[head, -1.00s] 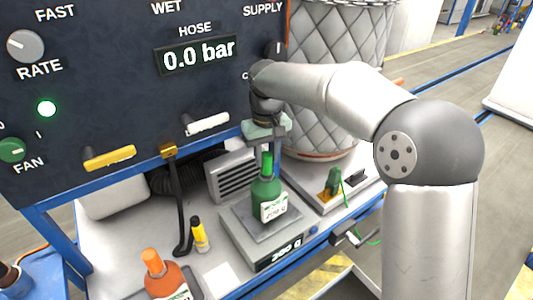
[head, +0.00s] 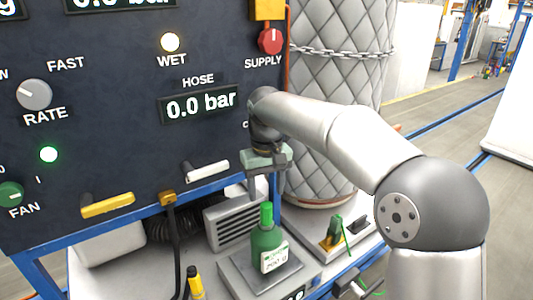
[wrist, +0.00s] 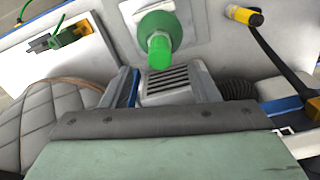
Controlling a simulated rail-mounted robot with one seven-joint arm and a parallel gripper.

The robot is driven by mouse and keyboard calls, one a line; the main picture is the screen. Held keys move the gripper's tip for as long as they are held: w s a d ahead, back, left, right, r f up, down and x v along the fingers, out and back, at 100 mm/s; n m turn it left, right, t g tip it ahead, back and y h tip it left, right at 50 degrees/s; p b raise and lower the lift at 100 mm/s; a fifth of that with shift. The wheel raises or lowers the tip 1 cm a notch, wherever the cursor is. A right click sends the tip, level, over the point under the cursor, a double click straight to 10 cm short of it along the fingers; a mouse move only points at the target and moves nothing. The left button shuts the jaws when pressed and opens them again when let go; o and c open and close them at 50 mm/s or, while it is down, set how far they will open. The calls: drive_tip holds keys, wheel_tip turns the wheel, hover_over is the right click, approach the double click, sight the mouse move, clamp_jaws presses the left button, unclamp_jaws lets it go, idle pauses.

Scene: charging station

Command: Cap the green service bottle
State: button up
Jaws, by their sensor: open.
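The green service bottle (head: 268,247) stands upright on the grey scale (head: 236,280); its label reads 200 g. A bright green cap (head: 266,214) sits upright on its neck; whether it is fully tight cannot be told. My gripper (head: 266,191) is open and empty just above the cap, apart from it. In the wrist view the bottle (wrist: 171,24) and cap (wrist: 159,52) show at top centre, beyond the open fingers of my gripper (wrist: 165,88).
A vented grey box (head: 232,222) is behind the bottle. A green connector (head: 334,229) lies on a plate to the right. The dark control panel (head: 110,130) rises behind.

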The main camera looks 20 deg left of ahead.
sight(267, 205)
wheel_tip(267, 205, up, 12)
drive_tip(key=p, duration=0.1)
drive_tip(key=shift+f, duration=0.1)
drive_tip(key=s+d+f+m, duration=0.1)
drive_tip(key=s+d+f, duration=0.25)
drive_tip(key=d, duration=0.35)
drive_tip(key=s+d+f+m, duration=0.2)
drive_tip(key=s+d+f, duration=0.15)
drive_tip(key=d, duration=0.45)
drive_tip(key=s+d+f+m, duration=0.1)
drive_tip(key=s+d+f, duration=0.25)
drive_tip(key=d, duration=0.35)
drive_tip(key=s+d+f+m, duration=0.1)
drive_tip(key=s+d+f, duration=0.3)
drive_tip(key=s, duration=0.3)
drive_tip(key=s+d+f+m, duration=0.2)
drive_tip(key=s+d+f, duration=0.3)
drive_tip(key=s+f, duration=0.1)
drive_tip(key=shift+s+f+m+t, duration=0.3)
drive_tip(key=shift+s+f+t, duration=0.1)
drive_tip(key=shift+s, duration=0.25)
